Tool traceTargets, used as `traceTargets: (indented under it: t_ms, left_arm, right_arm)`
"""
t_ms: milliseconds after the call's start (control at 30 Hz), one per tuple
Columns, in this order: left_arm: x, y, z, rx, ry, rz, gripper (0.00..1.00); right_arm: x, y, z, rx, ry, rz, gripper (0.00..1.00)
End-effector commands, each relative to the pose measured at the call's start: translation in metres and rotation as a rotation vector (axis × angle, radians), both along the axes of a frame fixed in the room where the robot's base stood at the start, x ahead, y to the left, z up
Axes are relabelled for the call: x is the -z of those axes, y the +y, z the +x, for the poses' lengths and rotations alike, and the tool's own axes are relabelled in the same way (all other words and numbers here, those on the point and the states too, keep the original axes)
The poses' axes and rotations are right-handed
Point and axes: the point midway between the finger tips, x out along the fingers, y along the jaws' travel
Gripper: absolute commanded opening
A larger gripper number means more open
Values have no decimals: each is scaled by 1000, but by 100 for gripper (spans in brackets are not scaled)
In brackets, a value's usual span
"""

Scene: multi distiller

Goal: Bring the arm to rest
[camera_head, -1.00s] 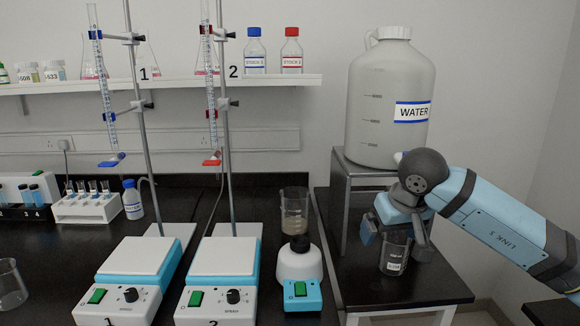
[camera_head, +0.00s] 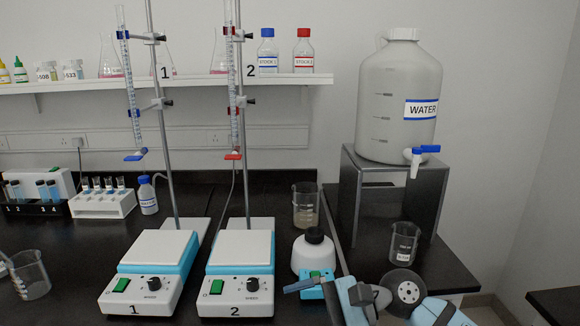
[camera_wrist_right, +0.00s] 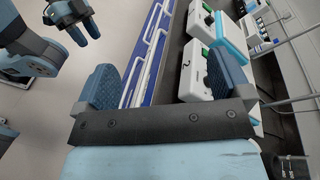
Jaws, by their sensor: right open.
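A labelled glass beaker (camera_head: 404,243) stands upright on the right black table, apart from the gripper. My left gripper (camera_wrist_right: 82,32) shows at the upper left of the wrist view; its opening is unclear.
Two stirrer plates (camera_head: 240,250) stand on the bench with burette stands behind. A beaker with cloudy liquid (camera_head: 306,207) stands at the bench's right. The WATER tank (camera_head: 396,100) sits on a metal stand (camera_head: 376,195). Another beaker (camera_head: 33,278) is at far left.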

Motion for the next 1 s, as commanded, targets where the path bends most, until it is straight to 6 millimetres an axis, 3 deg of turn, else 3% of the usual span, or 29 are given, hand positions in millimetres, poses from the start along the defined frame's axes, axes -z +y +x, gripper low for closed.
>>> traceTargets:
  t_ms: [33,167,267,367,533,667,700,1000]
  left_arm:
    - [0,0,0,0,0,0,43]
    - [0,0,0,0,0,0,43]
    - [0,0,0,0,0,0,43]
    - [0,0,0,0,0,0,43]
    - [0,0,0,0,0,0,43]
    - [0,0,0,0,0,0,43]
    - [0,0,0,0,0,0,43]
    - [0,0,0,0,0,0,43]
  right_arm:
    - [-1,5,-12,39,180,119,96]
    - [-10,2,-22,140,692,423,96]
    - [-7,-14,-21,198,1105,650,96]
    - [9,-37,-16,238,1527,877,96]
    - [72,-85,-18,261,2235,1285,96]
    - [132,-115,-38,229,2692,1603,96]
    - [148,-121,-47,-195,-2565,-1548,96]
    - [241,-149,-125,-20,-1802,-1260,96]
